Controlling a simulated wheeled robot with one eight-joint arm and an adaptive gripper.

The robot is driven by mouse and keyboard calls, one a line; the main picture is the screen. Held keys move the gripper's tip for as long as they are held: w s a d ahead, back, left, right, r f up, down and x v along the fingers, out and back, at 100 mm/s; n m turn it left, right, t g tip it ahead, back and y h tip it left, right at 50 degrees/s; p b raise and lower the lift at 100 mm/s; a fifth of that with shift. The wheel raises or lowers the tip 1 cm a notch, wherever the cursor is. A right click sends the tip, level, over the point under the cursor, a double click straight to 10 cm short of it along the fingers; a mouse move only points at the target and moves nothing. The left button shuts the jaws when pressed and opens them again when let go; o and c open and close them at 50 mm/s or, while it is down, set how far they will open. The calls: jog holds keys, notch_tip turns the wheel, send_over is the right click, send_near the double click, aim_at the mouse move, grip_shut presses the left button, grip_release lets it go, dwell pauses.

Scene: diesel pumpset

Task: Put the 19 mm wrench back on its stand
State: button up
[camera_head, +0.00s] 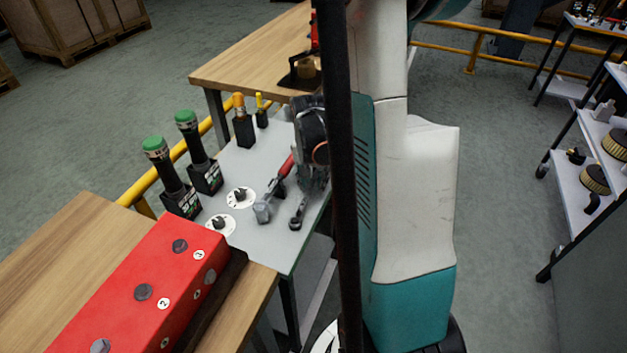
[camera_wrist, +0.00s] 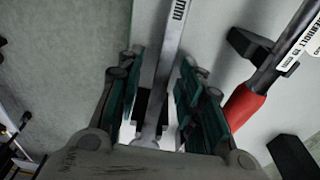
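A steel wrench (camera_wrist: 168,62) runs lengthwise between my gripper's fingers in the wrist view. Its printed label ends in "mm"; the size number is cut off. My gripper (camera_wrist: 157,90) straddles the shaft with its teal-padded fingers apart, and a gap shows on the left side. Dark stand pieces (camera_wrist: 141,103) show beside the shaft, low between the fingers; whether the wrench is fully seated in them is unclear. In the head view my gripper (camera_head: 310,180) is low over the grey tabletop, and a dark wrench end (camera_head: 297,217) shows below it.
A red-handled tool marked 19 mm (camera_wrist: 245,103) lies close right of my gripper, with black blocks (camera_wrist: 292,155) nearby. Two green-capped tools (camera_head: 166,172) and two round dials (camera_head: 220,225) occupy the grey table (camera_head: 235,165). A red numbered box (camera_head: 150,285) stands in front.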

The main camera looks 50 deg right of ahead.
notch_tip(320, 180, up, 12)
jog(key=a, duration=0.1)
jog(key=shift+s+a, duration=0.15)
jog(key=shift+s, duration=0.1)
dwell(0.5)
dwell(0.4)
